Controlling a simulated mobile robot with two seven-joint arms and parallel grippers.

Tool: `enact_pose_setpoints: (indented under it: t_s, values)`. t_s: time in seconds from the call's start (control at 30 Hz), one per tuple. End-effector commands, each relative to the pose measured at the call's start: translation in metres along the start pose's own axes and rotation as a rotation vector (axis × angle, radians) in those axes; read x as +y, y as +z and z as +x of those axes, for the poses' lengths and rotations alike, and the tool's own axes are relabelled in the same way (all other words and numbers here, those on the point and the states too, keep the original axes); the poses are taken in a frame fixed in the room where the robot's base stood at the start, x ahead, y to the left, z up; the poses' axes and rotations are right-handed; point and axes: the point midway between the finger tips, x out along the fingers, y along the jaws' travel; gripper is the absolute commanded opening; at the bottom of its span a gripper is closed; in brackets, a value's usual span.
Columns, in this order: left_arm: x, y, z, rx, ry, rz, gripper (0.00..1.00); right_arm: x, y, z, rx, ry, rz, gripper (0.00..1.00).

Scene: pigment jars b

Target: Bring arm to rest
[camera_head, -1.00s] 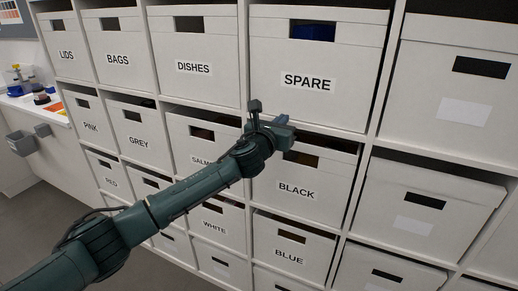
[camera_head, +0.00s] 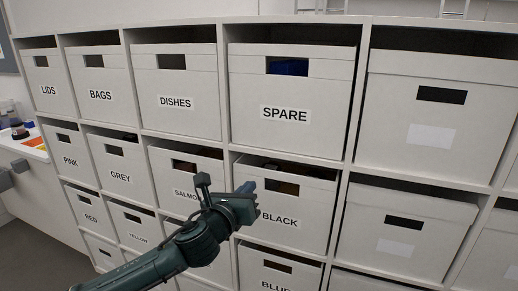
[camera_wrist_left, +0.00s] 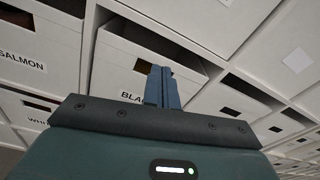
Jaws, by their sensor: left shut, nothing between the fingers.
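My left arm comes in from the bottom left in the head view, and my left gripper (camera_head: 246,189) is in front of the upper left part of the BLACK box (camera_head: 296,205). Its fingers are shut and hold nothing. In the left wrist view the shut blue-grey fingers (camera_wrist_left: 162,88) stand in front of the BLACK box (camera_wrist_left: 135,62), covering part of its label. I cannot tell whether the fingertips touch the box. My right gripper is not in view.
A white shelf unit (camera_head: 224,100) holds labelled boxes, among them SPARE (camera_head: 290,95), DISHES (camera_head: 175,85) and SALMON (camera_head: 184,170). Unnamed boxes (camera_head: 410,120) stand at the right. A counter (camera_head: 22,148) with small items is at the far left, with open floor below.

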Motion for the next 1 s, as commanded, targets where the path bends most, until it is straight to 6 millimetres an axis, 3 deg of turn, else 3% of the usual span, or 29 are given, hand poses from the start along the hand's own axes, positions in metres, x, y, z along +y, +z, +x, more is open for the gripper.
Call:
enact_pose_setpoints:
  t_s: [0.03,0.2,0.37,0.6,0.8,0.9,1.0]
  values:
    - [-0.003,-0.026,-0.008,0.043,-0.005,-0.138,0.0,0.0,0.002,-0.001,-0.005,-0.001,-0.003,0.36]
    - [-0.01,-0.103,-0.044,0.169,0.027,-0.746,0.0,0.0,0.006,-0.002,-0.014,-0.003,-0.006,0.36]
    - [-0.006,-0.166,-0.089,0.239,0.14,-1.328,0.0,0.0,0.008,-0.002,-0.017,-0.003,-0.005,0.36]
    - [0.017,-0.249,-0.178,0.182,0.438,-2.15,0.0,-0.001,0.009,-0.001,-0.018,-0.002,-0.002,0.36]
    - [0.041,-0.296,-0.257,-0.024,0.691,-2.641,0.0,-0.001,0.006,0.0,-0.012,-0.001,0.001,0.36]
    - [0.049,-0.308,-0.282,-0.12,0.768,-2.774,0.0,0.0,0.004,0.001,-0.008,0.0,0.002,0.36]
    - [0.052,-0.313,-0.296,-0.176,0.804,-2.841,0.0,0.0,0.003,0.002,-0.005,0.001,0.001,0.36]
